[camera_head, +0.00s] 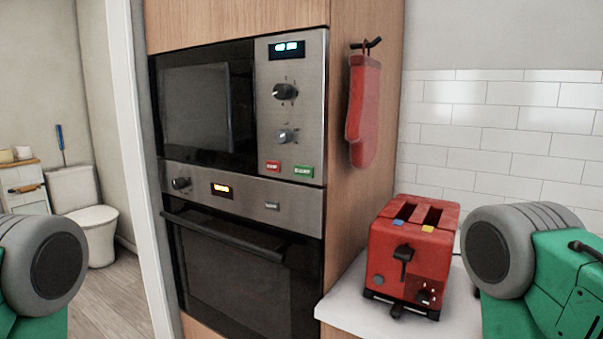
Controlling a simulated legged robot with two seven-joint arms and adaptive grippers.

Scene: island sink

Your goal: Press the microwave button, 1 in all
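The microwave (200,110) is built into a wooden cabinet, with its dark door shut. The lettering on the buttons is too small to read surely. Green and grey parts of my arms show at the lower left and lower right edges. Neither gripper shows, and nothing of mine touches the microwave.
An oven (245,275) with a protruding handle (222,236) sits below the microwave. A red toaster (411,255) stands on the white counter (345,305) at the right. A red oven mitt (363,110) hangs on the cabinet side. A toilet (88,215) is visible through the doorway.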

